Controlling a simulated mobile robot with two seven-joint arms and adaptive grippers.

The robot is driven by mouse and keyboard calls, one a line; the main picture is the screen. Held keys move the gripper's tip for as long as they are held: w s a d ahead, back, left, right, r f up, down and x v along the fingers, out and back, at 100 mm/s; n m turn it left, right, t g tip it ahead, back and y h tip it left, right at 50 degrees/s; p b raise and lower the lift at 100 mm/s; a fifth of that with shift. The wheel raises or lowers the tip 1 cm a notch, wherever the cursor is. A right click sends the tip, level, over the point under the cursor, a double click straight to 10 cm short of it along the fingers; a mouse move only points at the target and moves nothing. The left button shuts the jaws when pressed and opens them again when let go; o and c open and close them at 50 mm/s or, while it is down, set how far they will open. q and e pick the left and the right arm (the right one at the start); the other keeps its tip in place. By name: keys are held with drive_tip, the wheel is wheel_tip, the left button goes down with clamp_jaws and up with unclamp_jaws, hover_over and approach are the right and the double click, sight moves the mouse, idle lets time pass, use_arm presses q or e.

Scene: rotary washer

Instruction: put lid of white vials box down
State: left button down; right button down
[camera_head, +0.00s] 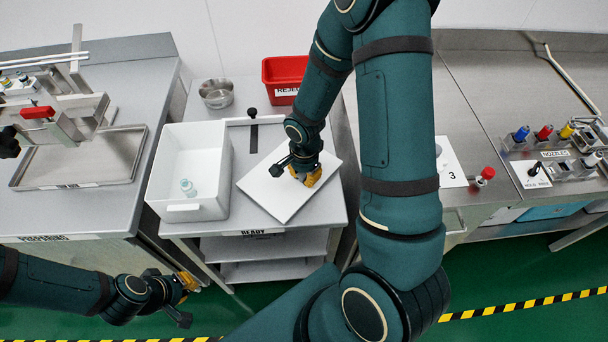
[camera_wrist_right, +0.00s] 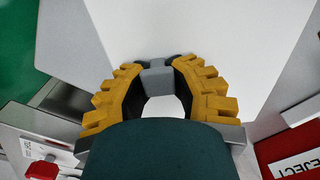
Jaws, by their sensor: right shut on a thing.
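The lid (camera_head: 280,203) is a white square plate, turned at an angle over the right part of the cart top. My right gripper (camera_head: 308,178) is above it and shut on its grey handle (camera_wrist_right: 158,78); the lid (camera_wrist_right: 215,35) also fills much of the right wrist view. I cannot tell if the lid touches the cart top. The white vials box (camera_head: 208,150) stands uncovered to the left of the lid, with a clear vial (camera_head: 188,187) inside. My left gripper (camera_head: 190,285) hangs low at the left, away from the lid; its finger opening is unclear.
A red reject bin (camera_head: 282,72) and a metal bowl (camera_head: 216,93) stand behind the lid. A bench with a metal tray (camera_head: 75,165) is at left; a nozzle bench (camera_head: 480,100) is at right.

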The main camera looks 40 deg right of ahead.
drive_tip(key=shift+f+b, duration=0.25)
drive_tip(key=shift+b, duration=0.05)
drive_tip(key=c, duration=0.9)
unclamp_jaws()
drive_tip(key=shift+o, duration=0.2)
drive_tip(key=shift+r, duration=0.15)
drive_tip(key=shift+r+p, duration=0.3)
drive_tip(key=shift+p, duration=0.15)
wheel_tip(320, 180, up, 12)
drive_tip(key=p, duration=0.2)
